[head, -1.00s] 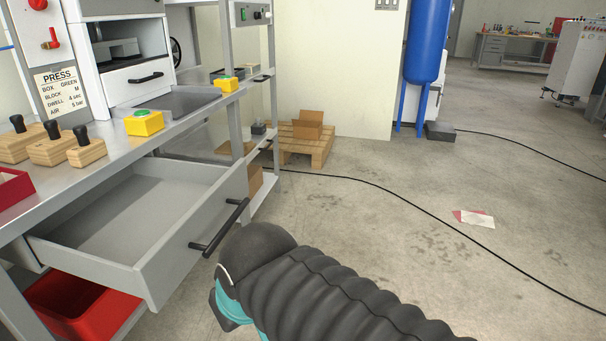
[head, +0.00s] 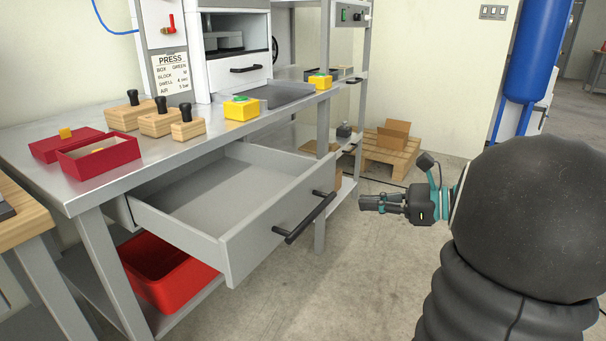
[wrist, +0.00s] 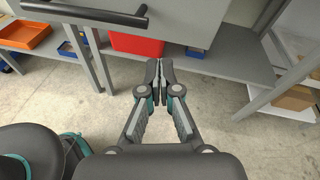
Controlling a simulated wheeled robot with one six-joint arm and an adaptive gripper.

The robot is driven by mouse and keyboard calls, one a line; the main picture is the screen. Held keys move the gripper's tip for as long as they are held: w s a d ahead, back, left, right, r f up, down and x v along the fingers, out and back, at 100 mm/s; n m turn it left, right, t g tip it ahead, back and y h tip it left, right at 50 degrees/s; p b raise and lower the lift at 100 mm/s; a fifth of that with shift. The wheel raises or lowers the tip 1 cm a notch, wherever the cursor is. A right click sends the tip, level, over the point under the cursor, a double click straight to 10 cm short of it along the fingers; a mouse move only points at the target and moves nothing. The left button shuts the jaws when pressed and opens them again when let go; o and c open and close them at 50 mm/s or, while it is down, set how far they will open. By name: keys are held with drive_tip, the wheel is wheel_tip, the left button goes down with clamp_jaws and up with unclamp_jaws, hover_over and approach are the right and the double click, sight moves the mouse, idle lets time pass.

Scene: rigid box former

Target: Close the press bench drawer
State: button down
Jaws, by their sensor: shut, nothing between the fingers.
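The press bench drawer (head: 275,221) is grey, empty and pulled far out from under the steel bench top. Its black bar handle (head: 304,218) is on the front panel. In the wrist view the drawer front (wrist: 180,18) is at the top, with the handle (wrist: 95,12) at upper left. My gripper (head: 366,202) is to the right of the drawer front in the head view, apart from it, pointing toward it. In the wrist view my gripper (wrist: 159,75) has its fingertips together with nothing between them, below the drawer's front panel.
A red bin (head: 165,270) stands on the shelf under the drawer. The bench top (head: 70,165) holds a red open box (head: 98,158), wooden blocks with black knobs and yellow button boxes (head: 241,109). A pallet (head: 385,158) stands behind. Floor before the drawer is clear.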

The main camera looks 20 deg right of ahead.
drive_tip(key=d+r+m+t, duration=0.1)
drive_tip(key=d+m+t, duration=0.3)
drive_tip(key=d, duration=0.4)
drive_tip(key=x, duration=1.3)
drive_tip(key=shift+w+a+f, duration=0.1)
drive_tip(key=shift+w+f, duration=0.05)
